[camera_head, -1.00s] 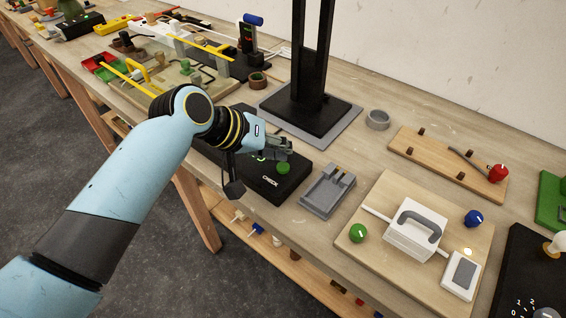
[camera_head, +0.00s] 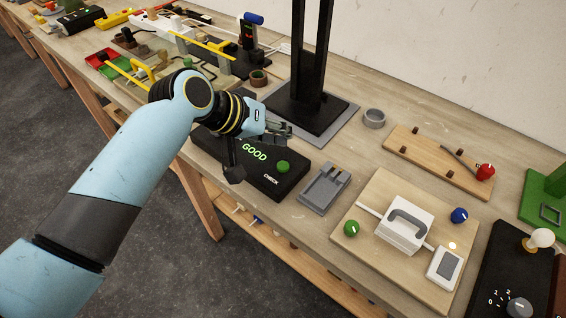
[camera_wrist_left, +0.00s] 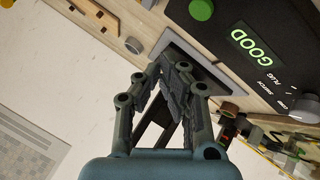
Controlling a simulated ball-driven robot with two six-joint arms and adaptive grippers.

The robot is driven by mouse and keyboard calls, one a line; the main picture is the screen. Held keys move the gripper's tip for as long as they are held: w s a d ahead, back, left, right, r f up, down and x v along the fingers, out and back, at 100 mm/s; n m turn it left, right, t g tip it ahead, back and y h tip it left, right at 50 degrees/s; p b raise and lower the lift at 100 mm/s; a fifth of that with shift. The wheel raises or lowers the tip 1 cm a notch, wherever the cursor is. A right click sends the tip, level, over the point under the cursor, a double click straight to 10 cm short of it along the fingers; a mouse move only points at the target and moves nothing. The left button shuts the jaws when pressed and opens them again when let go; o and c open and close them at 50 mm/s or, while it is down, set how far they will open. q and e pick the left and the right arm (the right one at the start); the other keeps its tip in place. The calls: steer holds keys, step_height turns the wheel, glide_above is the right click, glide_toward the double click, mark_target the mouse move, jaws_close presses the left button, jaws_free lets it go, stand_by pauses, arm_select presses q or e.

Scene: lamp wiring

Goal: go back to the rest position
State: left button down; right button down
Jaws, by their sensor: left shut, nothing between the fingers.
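My left gripper (camera_head: 284,130) is shut and empty in the head view. It hangs in front of the foot of the black stand, above the far side of the black check box (camera_head: 291,188). In the left wrist view its fingers (camera_wrist_left: 176,72) come together with nothing held. The check box shows a lit green GOOD and a green button; it also shows in the left wrist view (camera_wrist_left: 228,15). Part of the box is hidden by my left wrist. My right gripper is not in view.
The black stand (camera_head: 309,100) rises close to my left gripper. A grey holder (camera_head: 324,186) lies right of the check box. A wooden board (camera_head: 375,257) carries a white box, knobs and a switch. Cluttered fixtures line the bench at the far left.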

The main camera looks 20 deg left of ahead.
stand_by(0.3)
arm_select(q)
steer(key=s+a+r+m+g+y, duration=0.15)
steer(key=s+a, duration=0.25)
steer(key=s, duration=0.4)
steer(key=s+a+r+g+y, duration=0.1)
steer(key=s+a+r+y, duration=0.15)
steer(key=s+a, duration=0.45)
steer(key=s+a+r+m+g+y, duration=0.1)
steer(key=s+a+r+y, duration=0.15)
steer(key=s, duration=0.75)
step_height(320, 180, down, 36)
steer(key=s+a+g+b, duration=0.1)
steer(key=a+b, duration=0.1)
steer(key=b, duration=0.9)
steer(key=s+f+g+b, duration=0.1)
steer(key=s+f+b, duration=0.4)
steer(key=s+f, duration=0.4)
steer(key=s+f+b, duration=0.5)
steer(key=s+f, duration=0.5)
steer(key=f, duration=0.8)
steer(key=shift+s+a+f+n+g, duration=0.25)
steer(key=shift+s+a+n+g, duration=0.05)
steer(key=shift+a+n+g, duration=0.05)
